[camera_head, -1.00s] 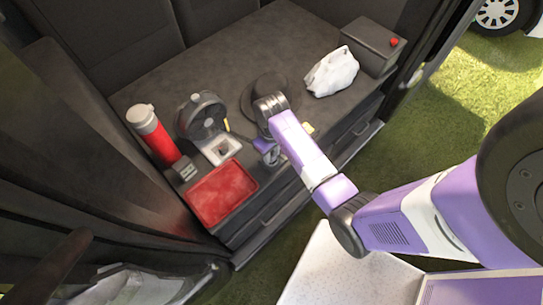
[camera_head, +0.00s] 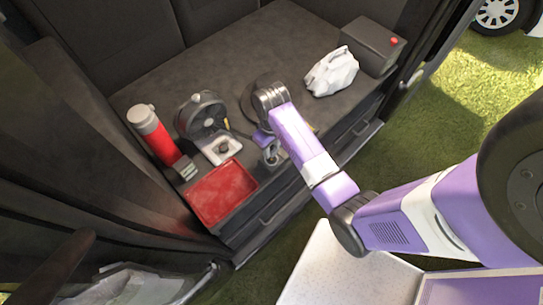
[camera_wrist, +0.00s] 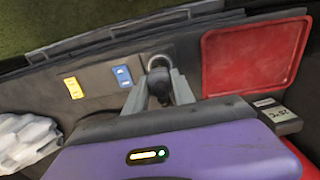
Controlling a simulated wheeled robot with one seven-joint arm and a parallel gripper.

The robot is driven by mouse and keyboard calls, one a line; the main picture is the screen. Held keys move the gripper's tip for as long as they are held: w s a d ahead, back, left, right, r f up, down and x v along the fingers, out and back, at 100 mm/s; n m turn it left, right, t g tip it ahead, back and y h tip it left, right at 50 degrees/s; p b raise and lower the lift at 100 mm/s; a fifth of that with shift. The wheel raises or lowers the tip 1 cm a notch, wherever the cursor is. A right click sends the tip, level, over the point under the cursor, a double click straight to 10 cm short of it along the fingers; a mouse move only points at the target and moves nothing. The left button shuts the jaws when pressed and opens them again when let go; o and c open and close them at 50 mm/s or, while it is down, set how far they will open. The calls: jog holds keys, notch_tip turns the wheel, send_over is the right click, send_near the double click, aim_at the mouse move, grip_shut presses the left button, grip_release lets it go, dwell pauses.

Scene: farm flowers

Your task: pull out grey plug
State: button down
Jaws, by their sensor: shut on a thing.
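The dark grey plug (camera_wrist: 160,84) is between the two fingers of my gripper (camera_wrist: 159,92) in the wrist view. A grey ring (camera_wrist: 159,62) shows just beyond the fingertips. In the head view my gripper (camera_head: 270,153) is near the front edge of the dark surface, right of the white base with a dark knob. My gripper is shut on the plug. The fingers and my purple wrist hide much of it, and I cannot tell whether it is still seated in a socket.
A red tray (camera_head: 222,192) lies to the left, with a red flask (camera_head: 158,138) and a fan (camera_head: 202,115) behind it. A white bag (camera_head: 332,72) and a grey box (camera_head: 372,45) stand at the right. Yellow (camera_wrist: 74,88) and blue (camera_wrist: 122,76) labels are beside the ring.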

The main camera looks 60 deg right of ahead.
jog(key=shift+r, duration=0.55)
